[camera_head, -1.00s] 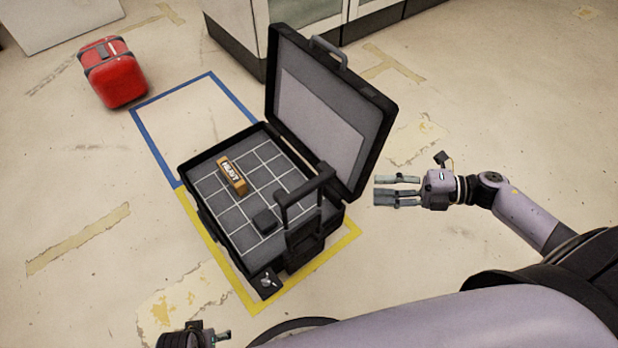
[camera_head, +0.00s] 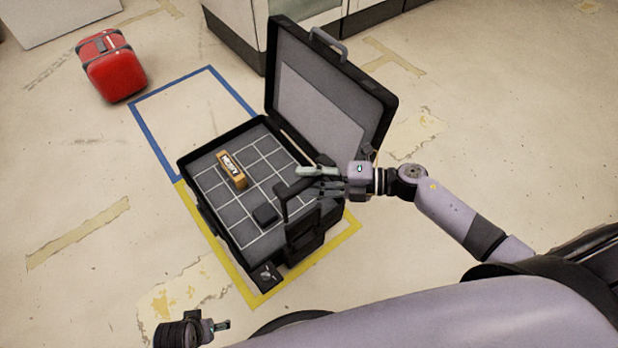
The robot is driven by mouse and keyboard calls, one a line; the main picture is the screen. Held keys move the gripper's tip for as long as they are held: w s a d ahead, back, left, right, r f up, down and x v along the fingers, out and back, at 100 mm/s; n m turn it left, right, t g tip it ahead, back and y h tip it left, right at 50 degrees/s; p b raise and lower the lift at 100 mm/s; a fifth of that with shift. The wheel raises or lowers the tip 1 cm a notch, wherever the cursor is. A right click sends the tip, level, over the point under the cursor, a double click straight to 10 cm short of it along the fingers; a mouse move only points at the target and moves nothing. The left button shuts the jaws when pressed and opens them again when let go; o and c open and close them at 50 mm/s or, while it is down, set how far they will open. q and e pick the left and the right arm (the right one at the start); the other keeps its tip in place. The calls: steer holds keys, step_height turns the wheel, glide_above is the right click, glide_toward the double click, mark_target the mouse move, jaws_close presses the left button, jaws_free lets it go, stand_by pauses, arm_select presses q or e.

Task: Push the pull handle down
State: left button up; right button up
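The black pull handle (camera_head: 281,206) stands raised on the near right side of the open black case (camera_head: 203,212). My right gripper (camera_head: 304,181) is at the top of the handle, its fingers pointing left and spread apart. The fingers hide part of the handle's top bar, and I cannot tell whether they touch it. My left gripper (camera_head: 224,326) is low at the bottom left of the view, away from the case; only a small part of its fingers shows.
The case holds an orange block marked HEAVY (camera_head: 232,170) and a small black block (camera_head: 265,215). Its lid (camera_head: 335,100) stands open behind my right gripper. A red case (camera_head: 113,68) is at the upper left. Blue (camera_head: 156,139) and yellow (camera_head: 225,259) outlines mark the floor.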

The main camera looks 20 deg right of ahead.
steer(key=shift+a, duration=0.15)
steer(key=shift+c, duration=0.3)
jaws_close()
stand_by(0.6)
